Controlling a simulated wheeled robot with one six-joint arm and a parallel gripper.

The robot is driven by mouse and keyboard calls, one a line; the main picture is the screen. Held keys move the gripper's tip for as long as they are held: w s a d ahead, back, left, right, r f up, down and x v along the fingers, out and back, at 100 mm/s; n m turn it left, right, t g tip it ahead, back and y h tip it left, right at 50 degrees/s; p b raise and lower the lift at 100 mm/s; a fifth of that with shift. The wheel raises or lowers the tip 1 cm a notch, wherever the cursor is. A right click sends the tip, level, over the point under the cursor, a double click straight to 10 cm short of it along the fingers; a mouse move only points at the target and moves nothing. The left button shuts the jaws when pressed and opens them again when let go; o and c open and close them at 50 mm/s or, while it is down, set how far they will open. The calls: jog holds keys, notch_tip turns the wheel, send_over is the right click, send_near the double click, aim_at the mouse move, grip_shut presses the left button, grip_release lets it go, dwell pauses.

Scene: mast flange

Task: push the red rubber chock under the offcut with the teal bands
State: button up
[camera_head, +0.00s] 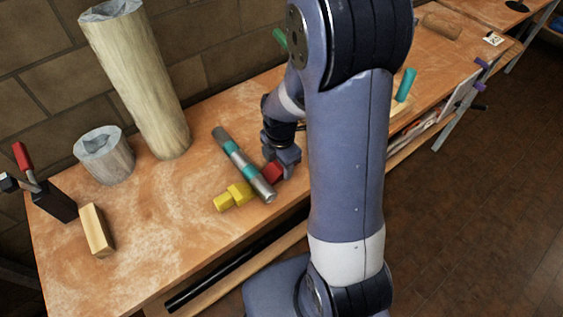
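The offcut with the teal bands (233,151) is a grey metal cylinder lying at a slant on the wooden workbench. The red rubber chock (273,171) lies close against its right side, near its front end; I cannot tell whether they touch. A yellow chock (235,194) is on the offcut's left side, near the same end. My gripper (280,164) is low over the bench, right at the red chock. Its fingers are small and partly hidden by the chock and my arm, so I cannot tell whether they are open or shut on it.
A tall pale post (143,85) and a short grey-topped stump (104,157) stand at the back left. A wooden block (97,231) and a dark clamp with a red handle (50,195) are at the left. The bench's front left is clear. My arm hides the bench's middle right.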

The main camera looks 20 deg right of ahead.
jog(key=o, duration=0.4)
jog(key=shift+o, duration=0.2)
notch_tip(320, 180, up, 11)
dwell(0.4)
jog(key=shift+f, duration=0.2)
notch_tip(320, 180, down, 10)
jog(key=shift+r, duration=0.1)
jog(key=shift+d+f, duration=0.1)
jog(key=shift+f, duration=0.3)
jog(key=shift+w+d, duration=0.1)
jog(key=shift+d, duration=0.05)
